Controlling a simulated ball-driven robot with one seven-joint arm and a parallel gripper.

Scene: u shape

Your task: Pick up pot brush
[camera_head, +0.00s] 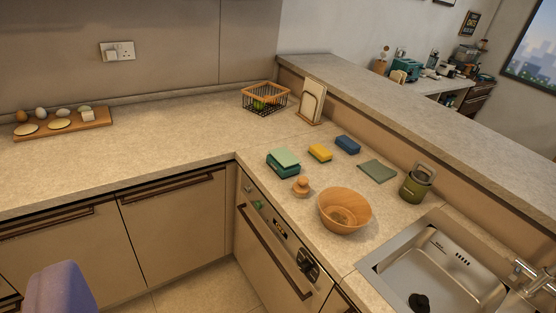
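The pot brush (301,187) looks like a small wooden piece with a round knob on a wider base. It stands upright on the counter (215,135), to the left of a wooden bowl (344,212) and close to the counter's front edge above the oven-like appliance. A teal box-like item with a light green sponge on it (284,161) is just behind the brush. The brush is in clear view and nothing covers it. My gripper is not in view.
Yellow (320,153) and blue (347,144) sponges, a green cloth (377,171) and a green canister (417,184) lie behind and right. A sink (440,270) is at right. A wire basket (265,98) stands in the corner. A purple rounded shape (62,290) is at lower left.

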